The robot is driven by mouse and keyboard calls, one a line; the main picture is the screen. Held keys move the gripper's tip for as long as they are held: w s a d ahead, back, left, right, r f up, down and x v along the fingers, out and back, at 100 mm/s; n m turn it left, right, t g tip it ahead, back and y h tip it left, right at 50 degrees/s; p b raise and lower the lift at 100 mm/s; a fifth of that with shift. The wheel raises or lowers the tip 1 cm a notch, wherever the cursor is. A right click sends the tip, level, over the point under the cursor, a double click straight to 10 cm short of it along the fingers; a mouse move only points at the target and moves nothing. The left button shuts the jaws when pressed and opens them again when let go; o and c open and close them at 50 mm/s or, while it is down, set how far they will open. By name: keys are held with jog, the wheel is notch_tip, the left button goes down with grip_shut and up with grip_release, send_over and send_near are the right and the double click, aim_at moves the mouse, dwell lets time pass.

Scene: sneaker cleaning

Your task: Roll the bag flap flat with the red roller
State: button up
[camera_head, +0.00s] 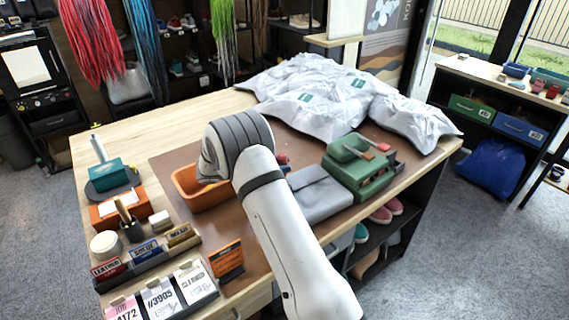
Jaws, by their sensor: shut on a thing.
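The grey bag (318,192) lies on the brown work mat, just right of my arm. Its flap looks folded over the top, but I cannot tell how flat it lies. A small red piece (283,158) with some blue below it shows between my arm and the bag's far edge. It may be part of the red roller, but it is too small and covered to be sure. My gripper is hidden behind my own arm, which crosses the middle of the view. I cannot see its fingers or anything in them.
A green case (358,168) stands right of the bag. An orange bin (196,190) is left of my arm. Crumpled white bags (318,92) cover the table's back. Brushes, labelled boxes and number cards (162,298) crowd the left front. Bare mat shows left of the bag.

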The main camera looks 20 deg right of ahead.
jog(key=shift+w+d, duration=0.25)
jog(key=shift+d, duration=0.7)
jog(key=shift+w+d, duration=0.25)
jog(key=shift+d, duration=0.65)
jog(key=shift+w+d, duration=0.4)
jog(key=shift+d, duration=1.25)
jog(key=shift+w+d, duration=0.45)
jog(key=shift+d, duration=1.25)
jog(key=shift+w+d, duration=0.4)
jog(key=shift+d, duration=1.25)
jog(key=shift+a, duration=0.15)
jog(key=shift+s+a+b, duration=0.1)
jog(key=shift+s+a, duration=0.2)
jog(key=shift+a, duration=0.85)
jog(key=shift+s+a+b, duration=0.1)
jog(key=shift+s+a, duration=0.15)
jog(key=shift+a, duration=0.85)
jog(key=shift+s+a+b, duration=0.1)
jog(key=shift+s+a, duration=0.2)
jog(key=shift+a, duration=0.85)
jog(key=shift+a, duration=0.1)
jog(key=shift+s+a+f, duration=0.1)
jog(key=shift+s+a, duration=0.2)
jog(key=shift+a, duration=0.55)
jog(key=shift+s+a+f, duration=0.1)
jog(key=shift+s+a, duration=0.15)
jog(key=shift+a, duration=0.6)
